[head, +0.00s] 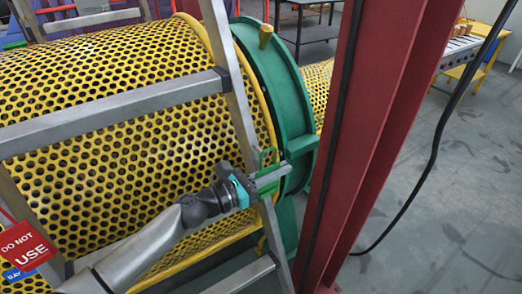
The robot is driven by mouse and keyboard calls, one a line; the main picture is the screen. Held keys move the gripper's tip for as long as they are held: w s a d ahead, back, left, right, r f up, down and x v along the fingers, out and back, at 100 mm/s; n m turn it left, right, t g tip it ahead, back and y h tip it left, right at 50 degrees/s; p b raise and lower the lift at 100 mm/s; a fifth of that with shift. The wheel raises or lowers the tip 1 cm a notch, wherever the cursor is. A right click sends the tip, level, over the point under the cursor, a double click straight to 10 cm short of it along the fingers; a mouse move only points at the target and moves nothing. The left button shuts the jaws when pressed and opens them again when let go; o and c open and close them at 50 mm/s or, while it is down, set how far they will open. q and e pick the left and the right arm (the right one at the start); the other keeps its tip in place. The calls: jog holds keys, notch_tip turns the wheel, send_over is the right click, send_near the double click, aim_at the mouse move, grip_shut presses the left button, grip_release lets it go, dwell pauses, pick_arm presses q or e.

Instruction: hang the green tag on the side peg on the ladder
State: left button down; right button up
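My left gripper (272,180) is at the ladder's right rail, with its fingers pointing right. A thin green loop (268,157) stands up at its fingers. It looks like the green tag's hanger; the tag's face is not visible, and the tag seems to be pinched edge-on between the fingers. The grey ladder (233,85) leans in front of the yellow perforated drum. The side peg cannot be made out; it may be hidden behind the gripper and loop. I cannot tell whether the loop is around it. My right gripper is out of view.
A red DO NOT USE tag (28,247) and a blue tag (18,276) hang at the ladder's left rail. The yellow drum (120,150) and its green end ring (285,90) are close behind. A red column (375,130) and black cable (437,140) stand right.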

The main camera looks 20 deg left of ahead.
pick_arm(q)
jog(key=shift+w+a+f+b, duration=0.1)
jog(key=shift+w+a+b, duration=0.4)
jog(key=shift+w+a, duration=0.45)
jog(key=shift+s+a, duration=0.1)
jog(key=shift+a, duration=0.1)
jog(key=shift+s+d, duration=0.1)
jog(key=shift+d, duration=0.05)
jog(key=shift+f, duration=0.25)
dwell(0.6)
jog(key=shift+f+b, duration=0.6)
jog(key=shift+a, duration=0.2)
